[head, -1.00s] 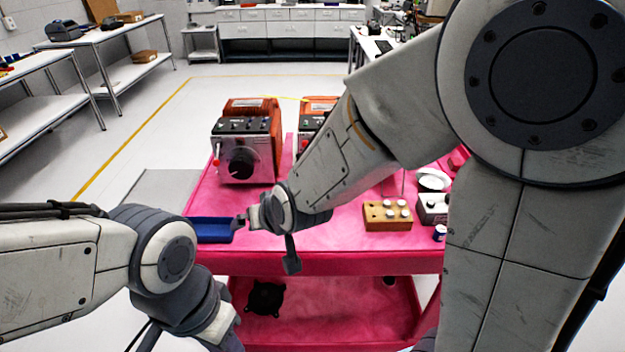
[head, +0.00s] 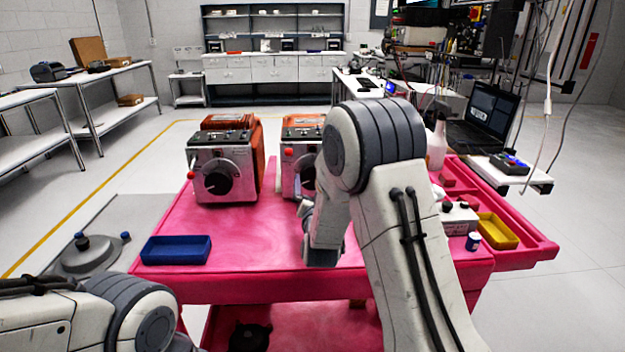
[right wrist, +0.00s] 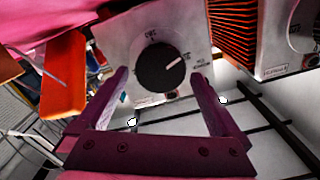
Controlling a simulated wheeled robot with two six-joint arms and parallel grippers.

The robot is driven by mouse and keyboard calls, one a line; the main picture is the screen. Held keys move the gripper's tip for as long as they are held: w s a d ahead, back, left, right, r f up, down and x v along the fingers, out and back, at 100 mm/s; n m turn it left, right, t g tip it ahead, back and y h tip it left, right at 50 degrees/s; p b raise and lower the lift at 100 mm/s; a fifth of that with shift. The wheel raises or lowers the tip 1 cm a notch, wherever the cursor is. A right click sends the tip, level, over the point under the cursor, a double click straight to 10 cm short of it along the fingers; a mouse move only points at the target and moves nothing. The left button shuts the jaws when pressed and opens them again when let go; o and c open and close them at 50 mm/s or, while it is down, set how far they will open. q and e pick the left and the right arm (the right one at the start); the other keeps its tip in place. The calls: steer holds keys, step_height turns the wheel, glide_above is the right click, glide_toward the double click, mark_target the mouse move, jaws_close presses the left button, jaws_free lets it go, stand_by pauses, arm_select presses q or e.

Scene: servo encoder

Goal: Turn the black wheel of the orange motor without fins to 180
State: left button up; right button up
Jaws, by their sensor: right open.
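Two orange motors with silver front panels stand on the pink table. The left motor (head: 222,165) shows its black wheel (head: 217,181). The right motor (head: 289,172) is partly hidden behind my right arm. In the right wrist view, which looks upside down, a silver panel (right wrist: 118,36) carries a black wheel (right wrist: 163,66) with a white pointer mark toward the upper right. The orange fins of the neighbouring motor (right wrist: 235,35) show to its right. My right gripper (right wrist: 158,80) is open, its fingertips spread to either side of the wheel; contact is unclear. My left gripper is out of view.
A blue tray (head: 176,251) lies at the table's front left. A white bottle (head: 436,145), a small blue-and-white jar (head: 473,241) and a yellow tray (head: 497,231) are on the right. The table front between blue tray and right arm is clear.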

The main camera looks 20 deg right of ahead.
mark_target(312, 189)
steer(key=shift+x, duration=2.35)
steer(key=shift+c, duration=0.3)
steer(key=c, duration=1)
steer(key=shift+n, duration=0.3)
